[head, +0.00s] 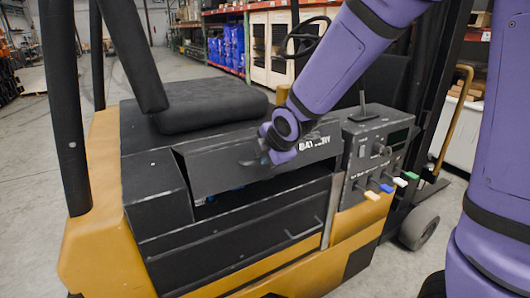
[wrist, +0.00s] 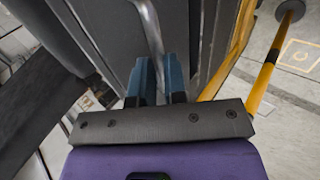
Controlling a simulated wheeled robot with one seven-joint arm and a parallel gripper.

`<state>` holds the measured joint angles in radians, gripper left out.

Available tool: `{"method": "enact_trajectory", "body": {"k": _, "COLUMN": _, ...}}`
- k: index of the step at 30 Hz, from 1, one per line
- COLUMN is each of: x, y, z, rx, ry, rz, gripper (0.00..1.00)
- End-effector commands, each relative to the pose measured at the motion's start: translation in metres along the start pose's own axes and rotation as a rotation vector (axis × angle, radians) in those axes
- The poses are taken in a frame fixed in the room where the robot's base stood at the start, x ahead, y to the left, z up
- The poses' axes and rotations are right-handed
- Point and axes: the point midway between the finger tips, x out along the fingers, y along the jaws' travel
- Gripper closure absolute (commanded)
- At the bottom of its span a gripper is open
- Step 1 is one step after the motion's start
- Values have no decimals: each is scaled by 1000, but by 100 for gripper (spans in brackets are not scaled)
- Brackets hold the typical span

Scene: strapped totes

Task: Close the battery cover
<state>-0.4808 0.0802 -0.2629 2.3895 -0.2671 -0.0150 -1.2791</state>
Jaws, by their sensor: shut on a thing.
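The battery cover (head: 225,163) is a dark panel marked "BATTERY" on the side of the forklift (head: 85,240), below the seat. It stands tilted out at its lower left, with a dark gap beneath it and a bit of blue inside. In the wrist view the two blue fingers (wrist: 160,78) close around a light grey bar (wrist: 149,25) in front of dark panels. The exact contact is partly hidden by the fingers.
A control panel (head: 378,150) with a lever and coloured knobs stands right of the cover. The black seat (head: 205,104) is above it, with a black post (head: 65,110) at the left. Open concrete floor (head: 30,150) lies left; shelves (head: 225,45) stand behind.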

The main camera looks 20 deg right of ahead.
Motion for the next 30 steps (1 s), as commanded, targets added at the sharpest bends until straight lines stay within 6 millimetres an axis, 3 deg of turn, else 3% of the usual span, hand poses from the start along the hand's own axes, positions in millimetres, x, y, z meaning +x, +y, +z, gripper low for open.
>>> {"method": "enact_trajectory", "body": {"k": 7, "x": 10, "y": -10, "z": 4, "rx": -2, "ry": -3, "rz": 17, "gripper": 100}}
{"method": "enact_trajectory", "body": {"k": 8, "x": 9, "y": -9, "z": 4, "rx": -3, "ry": -2, "rz": 19, "gripper": 97}}
{"method": "enact_trajectory", "body": {"k": 12, "x": 9, "y": -8, "z": 4, "rx": -2, "ry": -1, "rz": 21, "gripper": 65}}
{"method": "enact_trajectory", "body": {"k": 13, "x": 9, "y": -8, "z": 4, "rx": -2, "ry": -1, "rz": 21, "gripper": 62}}
{"method": "enact_trajectory", "body": {"k": 30, "x": 4, "y": -3, "z": 2, "rx": -1, "ry": 0, "rz": 17, "gripper": 62}}
